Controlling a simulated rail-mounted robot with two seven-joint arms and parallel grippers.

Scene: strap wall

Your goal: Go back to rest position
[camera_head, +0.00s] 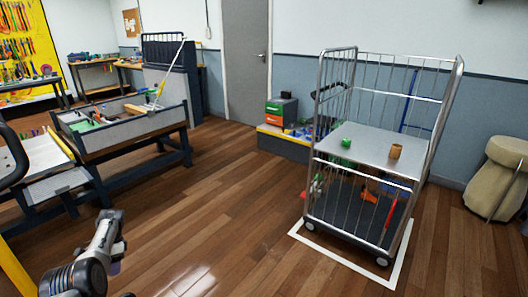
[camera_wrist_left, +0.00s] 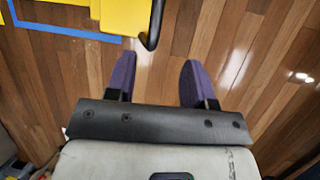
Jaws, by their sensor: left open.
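My left gripper (camera_wrist_left: 158,72) shows in the left wrist view with its two purple-padded fingers spread apart. Nothing is between them, only wooden floor beyond. In the head view my left arm comes in at the lower left, over the floor and apart from the cart. My right gripper is in neither view.
A wire cage cart (camera_head: 365,185) stands at the right inside a white floor outline, with a green item (camera_head: 346,142) and a brown cup (camera_head: 395,151) on its shelf. A workbench (camera_head: 130,125) stands at the left. Yellow material (camera_wrist_left: 105,15) lies close ahead of the left fingers. The middle floor is clear.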

